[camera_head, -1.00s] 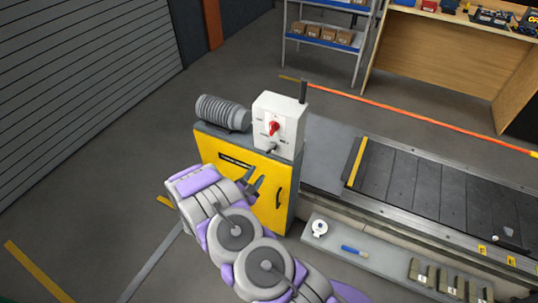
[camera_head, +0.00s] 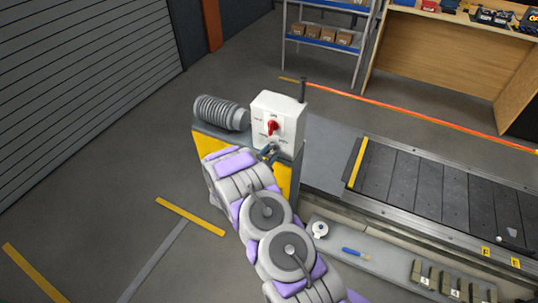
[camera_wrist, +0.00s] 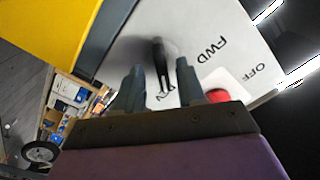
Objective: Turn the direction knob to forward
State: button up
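The direction knob is a black lever-like knob (camera_wrist: 159,55) on the white control box (camera_head: 278,115), close to the printed FWD label in the wrist view. Its pointer lies between the FWD label and another label partly hidden by my fingers. My gripper (camera_wrist: 162,72) is open, with one dark finger on each side of the knob. I cannot tell whether the fingers touch it. In the head view my gripper (camera_head: 268,152) is at the lower front of the box and hides most of the knob. A red switch (camera_head: 271,128) sits above it.
The box stands on a yellow cabinet (camera_head: 284,183) beside a grey ribbed motor (camera_head: 220,113). The slat conveyor (camera_head: 425,190) runs off to the right. A grey ledge (camera_head: 335,243) in front holds a tape roll (camera_head: 320,230) and a blue marker (camera_head: 355,253).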

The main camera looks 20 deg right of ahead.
jog(key=shift+a, duration=0.4)
jog(key=shift+c, duration=0.2)
jog(key=shift+r, duration=0.1)
jog(key=shift+c, duration=0.7)
jog(key=shift+d, duration=0.2)
grip_shut()
